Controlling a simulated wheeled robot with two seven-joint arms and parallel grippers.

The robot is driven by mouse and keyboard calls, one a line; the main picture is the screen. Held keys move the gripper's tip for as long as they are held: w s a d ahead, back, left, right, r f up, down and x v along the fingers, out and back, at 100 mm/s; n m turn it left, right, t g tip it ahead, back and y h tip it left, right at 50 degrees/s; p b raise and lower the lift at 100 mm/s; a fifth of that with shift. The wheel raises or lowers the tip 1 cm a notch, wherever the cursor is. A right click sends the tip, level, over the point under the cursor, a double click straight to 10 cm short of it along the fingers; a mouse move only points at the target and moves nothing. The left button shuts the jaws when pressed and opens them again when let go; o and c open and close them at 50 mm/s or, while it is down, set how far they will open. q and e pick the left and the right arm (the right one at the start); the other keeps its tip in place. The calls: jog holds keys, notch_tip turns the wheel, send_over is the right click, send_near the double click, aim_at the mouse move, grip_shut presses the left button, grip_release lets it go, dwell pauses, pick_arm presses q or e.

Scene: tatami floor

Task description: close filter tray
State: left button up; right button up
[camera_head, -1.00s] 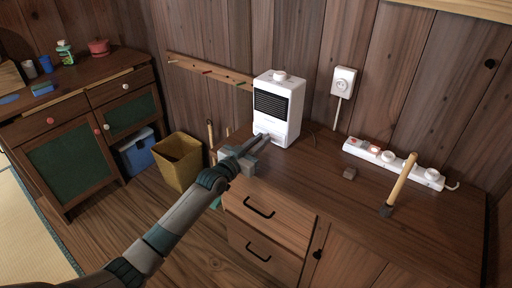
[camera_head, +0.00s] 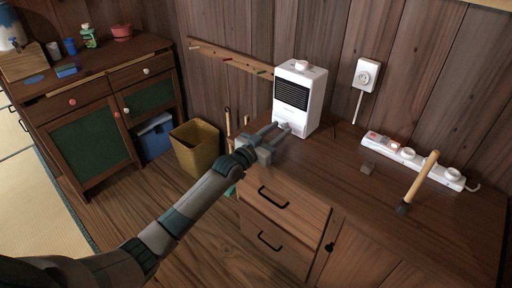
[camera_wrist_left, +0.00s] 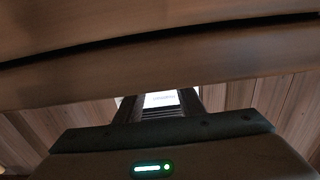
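The white appliance (camera_head: 298,97) with a black front grille stands upright on the wooden cabinet top against the wall. A small white part, perhaps the filter tray (camera_head: 286,127), shows low at its front; how far it sticks out I cannot tell. My left gripper (camera_head: 281,129) reaches in from the left, its fingertips at this lower front; contact is unclear. In the left wrist view my gripper's two dark fingers (camera_wrist_left: 160,101) are apart, with a white surface (camera_wrist_left: 161,98) of the appliance beyond and between them. My right gripper is not in view.
A wall outlet (camera_head: 366,74) is behind. A yellow bin (camera_head: 196,147) stands on the floor left of the cabinet.

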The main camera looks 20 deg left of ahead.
pick_arm(q)
jog(key=v, duration=1.6)
jog(key=shift+s+a, duration=0.15)
jog(key=shift+s, duration=0.15)
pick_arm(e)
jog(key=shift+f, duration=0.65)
pick_arm(q)
jog(key=shift+f, duration=0.1)
